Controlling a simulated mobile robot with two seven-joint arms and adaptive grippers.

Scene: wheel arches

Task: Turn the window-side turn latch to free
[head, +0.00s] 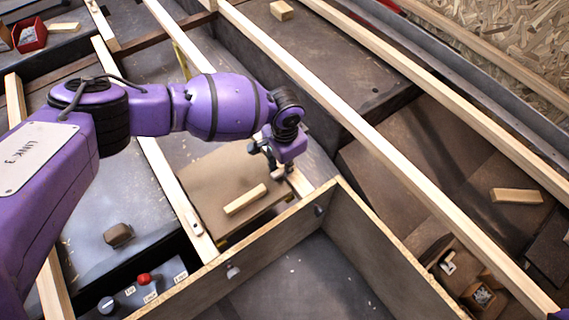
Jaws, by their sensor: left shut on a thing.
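My left gripper (283,170) reaches down at the right edge of a brown panel (215,172), beside a pale wooden batten (300,181). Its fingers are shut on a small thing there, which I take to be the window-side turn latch. The fingers hide most of it, so I cannot tell how it is turned. Another small pale latch (194,224) with a dark spot sits on the batten along the panel's left side. A pale wooden bar (245,199) lies on the panel. My right gripper is not in view.
An upright-walled wooden box (260,255) stands in front of the panel. A control plate with a red button (144,279) is at lower left, near a brown block (118,235). Long battens cross the view. Loose wood blocks (517,195) lie right, below the chipboard wall (510,35).

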